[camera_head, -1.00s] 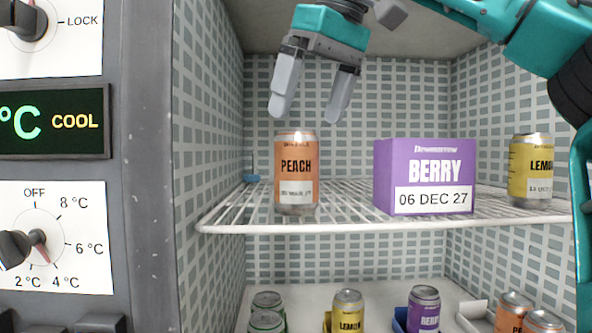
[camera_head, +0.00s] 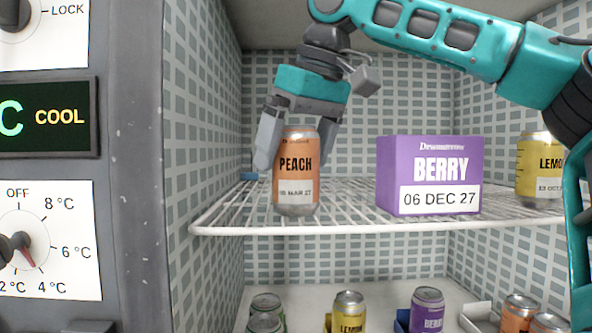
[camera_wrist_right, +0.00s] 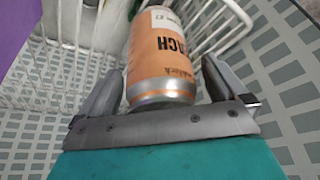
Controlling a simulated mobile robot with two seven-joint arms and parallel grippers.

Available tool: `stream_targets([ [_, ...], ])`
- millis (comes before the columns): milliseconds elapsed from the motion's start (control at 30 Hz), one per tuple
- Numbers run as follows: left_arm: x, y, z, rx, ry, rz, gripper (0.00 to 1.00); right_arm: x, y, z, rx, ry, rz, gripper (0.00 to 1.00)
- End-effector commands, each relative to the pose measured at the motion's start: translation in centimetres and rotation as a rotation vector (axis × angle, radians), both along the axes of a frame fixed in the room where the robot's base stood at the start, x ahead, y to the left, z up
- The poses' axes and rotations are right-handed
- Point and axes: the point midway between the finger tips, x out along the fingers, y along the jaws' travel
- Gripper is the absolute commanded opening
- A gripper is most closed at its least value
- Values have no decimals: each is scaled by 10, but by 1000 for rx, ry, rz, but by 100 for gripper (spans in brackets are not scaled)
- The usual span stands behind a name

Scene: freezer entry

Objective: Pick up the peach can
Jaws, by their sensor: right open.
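The orange peach can (camera_head: 297,180) stands upright on the white wire shelf, near its front left. My right gripper (camera_head: 297,155) has come down over the can from above and behind, with one finger on each side of it. In the right wrist view, the peach can (camera_wrist_right: 160,58) sits between the two open fingers of the right gripper (camera_wrist_right: 160,85), with its rim close to the palm. A gap shows beside the can there. My left gripper is in neither view.
A purple berry box (camera_head: 430,175) stands right of the can on the wire shelf (camera_head: 340,229). A yellow lemon can (camera_head: 540,170) is farther right. Several cans stand below. A control panel (camera_head: 50,200) lies left of the compartment wall.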

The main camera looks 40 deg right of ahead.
Motion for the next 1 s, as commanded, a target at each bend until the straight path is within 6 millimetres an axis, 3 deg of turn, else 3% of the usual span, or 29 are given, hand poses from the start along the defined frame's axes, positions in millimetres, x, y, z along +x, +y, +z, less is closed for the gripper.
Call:
stream_targets([
  [167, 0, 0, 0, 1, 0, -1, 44, 0, 0, 0, 0, 0, 0, 97],
  [867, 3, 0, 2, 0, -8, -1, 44, 0, 0, 1, -1, 0, 0, 30],
  [1000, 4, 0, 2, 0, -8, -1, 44, 0, 0, 1, -1, -3, 0, 28],
])
